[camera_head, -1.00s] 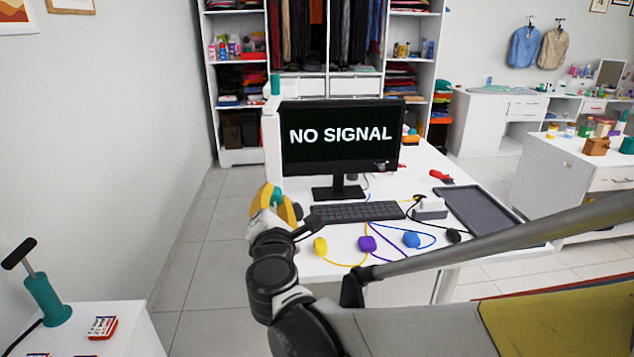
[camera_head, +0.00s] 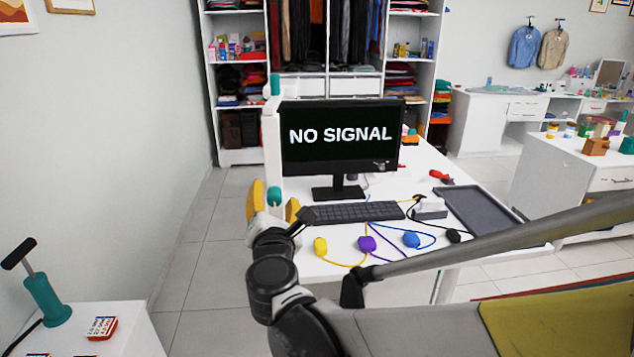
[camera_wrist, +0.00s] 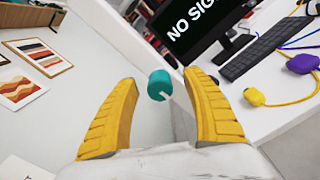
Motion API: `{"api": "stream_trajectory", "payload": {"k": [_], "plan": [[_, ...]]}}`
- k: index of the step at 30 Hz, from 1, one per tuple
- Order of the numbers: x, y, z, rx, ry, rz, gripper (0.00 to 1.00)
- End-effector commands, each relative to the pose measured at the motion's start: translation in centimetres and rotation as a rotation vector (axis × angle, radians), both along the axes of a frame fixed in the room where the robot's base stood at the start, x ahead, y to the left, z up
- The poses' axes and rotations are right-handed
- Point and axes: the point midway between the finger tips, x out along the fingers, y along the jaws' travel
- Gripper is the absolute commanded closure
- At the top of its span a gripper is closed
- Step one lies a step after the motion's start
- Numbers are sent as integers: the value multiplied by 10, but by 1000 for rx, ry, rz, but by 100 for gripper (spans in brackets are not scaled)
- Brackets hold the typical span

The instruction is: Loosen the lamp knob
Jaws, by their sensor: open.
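A teal lamp knob (camera_wrist: 158,86) shows in the wrist view on a thin pale stem at the edge of the white desk. In the head view the teal knob (camera_head: 274,196) is at the desk's left edge, beside the monitor. My gripper (camera_wrist: 160,78) has its two yellow fingers spread wide, with the knob between them in the picture. Gaps show on both sides, so neither finger appears to touch it. How far the knob is ahead of the fingertips is unclear. My gripper also shows in the head view (camera_head: 274,203).
A monitor (camera_head: 340,138) reading "NO SIGNAL" and a keyboard (camera_head: 357,212) are just right of my gripper. Yellow, purple and blue corded pieces lie on the desk's front. A grey tray (camera_head: 477,210) is at right.

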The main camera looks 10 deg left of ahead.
Motion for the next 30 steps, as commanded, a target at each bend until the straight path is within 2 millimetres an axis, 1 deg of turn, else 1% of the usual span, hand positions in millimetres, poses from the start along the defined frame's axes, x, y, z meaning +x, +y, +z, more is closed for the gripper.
{"api": "stream_trajectory", "payload": {"k": [5,24,30], "plan": [[-6,-1,0,0,0,0,42],[-61,-14,0,0,0,0,42],[-75,-18,0,0,0,0,42]]}}
